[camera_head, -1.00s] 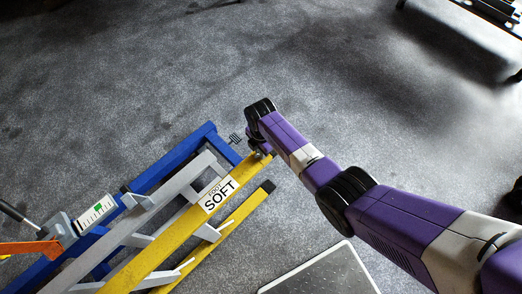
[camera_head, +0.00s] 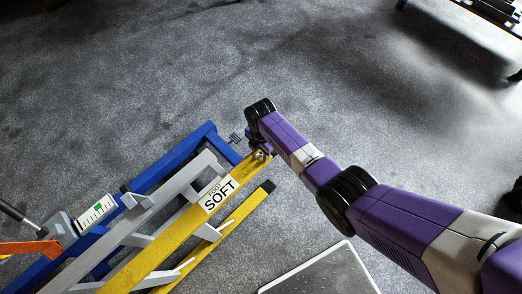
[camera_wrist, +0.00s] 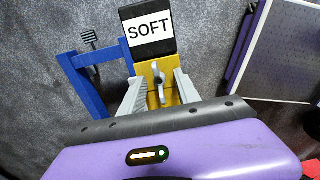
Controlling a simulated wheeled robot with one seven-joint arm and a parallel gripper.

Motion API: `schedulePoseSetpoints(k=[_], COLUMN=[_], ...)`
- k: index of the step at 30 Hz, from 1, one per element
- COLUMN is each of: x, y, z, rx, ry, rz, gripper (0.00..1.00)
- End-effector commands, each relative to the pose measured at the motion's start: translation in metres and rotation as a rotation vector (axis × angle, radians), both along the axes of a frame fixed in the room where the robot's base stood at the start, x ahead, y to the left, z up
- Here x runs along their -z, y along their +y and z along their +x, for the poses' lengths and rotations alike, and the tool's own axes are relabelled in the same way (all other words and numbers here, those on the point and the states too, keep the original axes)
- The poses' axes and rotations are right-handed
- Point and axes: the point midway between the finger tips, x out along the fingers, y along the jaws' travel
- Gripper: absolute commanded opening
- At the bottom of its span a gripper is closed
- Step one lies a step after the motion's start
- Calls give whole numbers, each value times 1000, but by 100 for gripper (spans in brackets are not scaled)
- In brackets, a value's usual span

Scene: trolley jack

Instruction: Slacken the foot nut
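The foot nut is a grey wing nut (camera_wrist: 158,82) on the yellow beam (camera_wrist: 146,70) of the jack. In the wrist view its wings run roughly along the beam. My gripper (camera_wrist: 160,92) is open, with one grey finger on each side of the nut and a gap showing on both sides. In the head view, the yellow beam (camera_head: 165,246) carries a label reading FOOT SOFT. My wrist hangs over its far end and largely hides the nut and fingers there. In the wrist view a black block with a SOFT label (camera_wrist: 149,31) lies just beyond the nut.
The blue frame (camera_head: 160,169) with a threaded bolt (camera_head: 235,138) runs alongside the yellow beam. A white gauge with a green mark (camera_head: 97,211) sits on the jack at left. A flat speckled panel (camera_head: 322,272) lies at the bottom.

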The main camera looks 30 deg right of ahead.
Motion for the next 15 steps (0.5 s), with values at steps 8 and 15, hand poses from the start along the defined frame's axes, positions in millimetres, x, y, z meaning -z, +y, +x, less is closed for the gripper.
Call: schedulePoseSetpoints(k=[8, 15], x=[-4, -35], y=[0, 0], z=[1, 1], rx=[1, 1], ry=[-1, -3], rz=[0, 0], gripper=[39, 39])
